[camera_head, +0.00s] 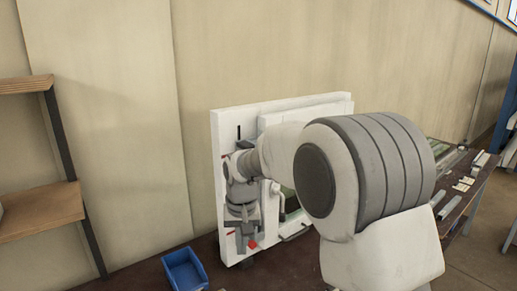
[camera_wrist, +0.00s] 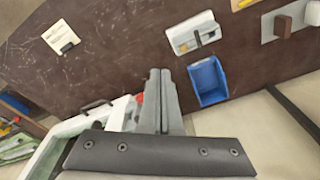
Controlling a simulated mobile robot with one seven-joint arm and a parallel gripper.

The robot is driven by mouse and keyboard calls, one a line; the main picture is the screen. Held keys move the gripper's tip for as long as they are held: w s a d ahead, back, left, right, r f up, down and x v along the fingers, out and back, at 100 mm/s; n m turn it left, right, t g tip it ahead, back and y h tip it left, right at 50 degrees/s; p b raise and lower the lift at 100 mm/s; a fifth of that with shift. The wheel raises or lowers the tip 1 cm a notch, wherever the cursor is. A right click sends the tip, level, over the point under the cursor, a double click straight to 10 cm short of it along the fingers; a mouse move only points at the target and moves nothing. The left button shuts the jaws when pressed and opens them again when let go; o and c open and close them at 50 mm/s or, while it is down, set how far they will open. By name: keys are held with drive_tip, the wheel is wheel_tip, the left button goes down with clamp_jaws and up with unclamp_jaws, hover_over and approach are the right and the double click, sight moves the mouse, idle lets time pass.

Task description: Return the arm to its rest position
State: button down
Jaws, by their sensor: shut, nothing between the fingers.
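My arm reaches forward across the head view and bends down in front of a white upright panel (camera_head: 222,150). My gripper (camera_wrist: 160,75) shows in the wrist view with its two grey fingers together and nothing between them. In the head view the gripper end is at the panel's left part, near a red-tipped part (camera_head: 252,244), and its fingertips are hard to make out. In the wrist view the fingers point over the dark brown bench top (camera_wrist: 120,60). The panel's edge (camera_wrist: 65,128) lies left of the fingers, with a red spot beside them.
A blue bin (camera_head: 184,270) stands on the bench left of the panel; it also shows in the wrist view (camera_wrist: 208,82). A grey-white device (camera_wrist: 193,33) and a paper card (camera_wrist: 60,36) lie on the bench. A wooden shelf (camera_head: 40,210) stands at the left.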

drive_tip(key=s+d+r+t, duration=0.2)
drive_tip(key=s+d+r, duration=0.4)
drive_tip(key=s+d, duration=0.25)
drive_tip(key=s+d+r+t, duration=0.1)
drive_tip(key=s+d+r, duration=0.6)
drive_tip(key=s, duration=0.2)
drive_tip(key=s+d+f+m+t, duration=0.1)
drive_tip(key=s+d+f, duration=0.1)
drive_tip(key=s, duration=0.6)
drive_tip(key=shift+s+d, duration=0.2)
drive_tip(key=shift+d, duration=0.25)
drive_tip(key=shift+a, duration=0.15)
